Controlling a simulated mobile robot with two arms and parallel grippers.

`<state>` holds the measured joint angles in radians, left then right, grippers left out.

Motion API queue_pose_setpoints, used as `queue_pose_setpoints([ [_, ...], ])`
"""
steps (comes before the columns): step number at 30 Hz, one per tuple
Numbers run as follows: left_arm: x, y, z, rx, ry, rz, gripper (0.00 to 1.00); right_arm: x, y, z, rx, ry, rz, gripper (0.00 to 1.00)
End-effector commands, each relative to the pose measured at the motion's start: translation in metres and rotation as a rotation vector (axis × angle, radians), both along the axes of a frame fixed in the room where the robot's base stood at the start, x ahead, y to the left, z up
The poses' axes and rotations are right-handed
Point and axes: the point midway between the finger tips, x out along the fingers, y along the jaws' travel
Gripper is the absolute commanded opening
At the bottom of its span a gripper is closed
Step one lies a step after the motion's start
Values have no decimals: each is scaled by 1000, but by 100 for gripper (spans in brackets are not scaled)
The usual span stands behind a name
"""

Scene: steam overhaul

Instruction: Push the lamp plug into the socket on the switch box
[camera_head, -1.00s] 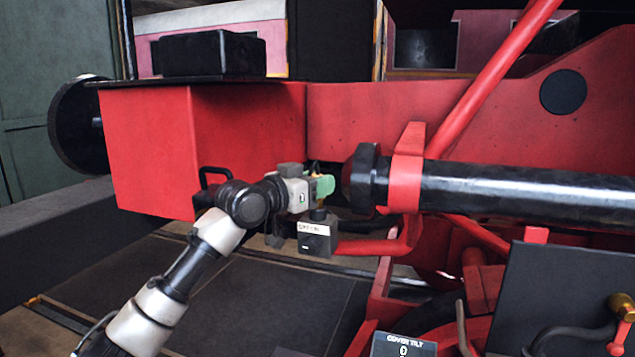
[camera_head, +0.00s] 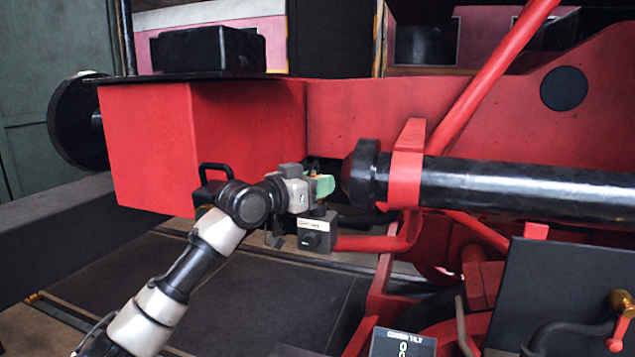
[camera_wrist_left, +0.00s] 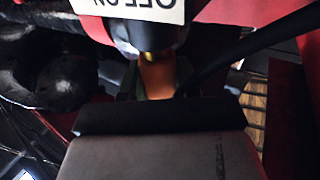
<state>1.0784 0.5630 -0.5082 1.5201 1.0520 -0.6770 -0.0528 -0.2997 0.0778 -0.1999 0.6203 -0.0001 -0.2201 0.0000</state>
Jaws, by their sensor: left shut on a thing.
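The switch box (camera_head: 314,238) is a small grey box with a pale label and a dark knob on its front. It sits just below my left gripper (camera_head: 325,187), which has green fingertips. In the left wrist view, the box's OFF/ON label (camera_wrist_left: 128,9) shows upside down at the top. My left gripper (camera_wrist_left: 150,88) is shut on the orange lamp plug (camera_wrist_left: 157,76). The plug's far end meets a dark round part (camera_wrist_left: 145,36) beside the label, which looks like the socket. I cannot tell how deep the plug sits. My right gripper is not in view.
A large black cylinder (camera_head: 370,178) in a red bracket (camera_head: 406,165) stands close to the right of my left gripper. A red box-shaped beam (camera_head: 150,150) rises behind my arm. A dark cable (camera_wrist_left: 235,52) runs up right from near the plug.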

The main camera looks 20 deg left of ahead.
Motion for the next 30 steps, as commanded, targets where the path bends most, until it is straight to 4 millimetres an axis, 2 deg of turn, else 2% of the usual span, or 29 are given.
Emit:
queue_pose_setpoints([
  [17,0,0,-7,0,0,0,0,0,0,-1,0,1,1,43],
  [18,0,0,-6,0,0,0,37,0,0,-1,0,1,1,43],
  [21,0,0,-6,0,0,0,53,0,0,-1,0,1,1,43],
  [23,0,0,-6,0,0,0,61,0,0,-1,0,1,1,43],
  [30,0,0,-6,1,1,0,61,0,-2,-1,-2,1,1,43],
])
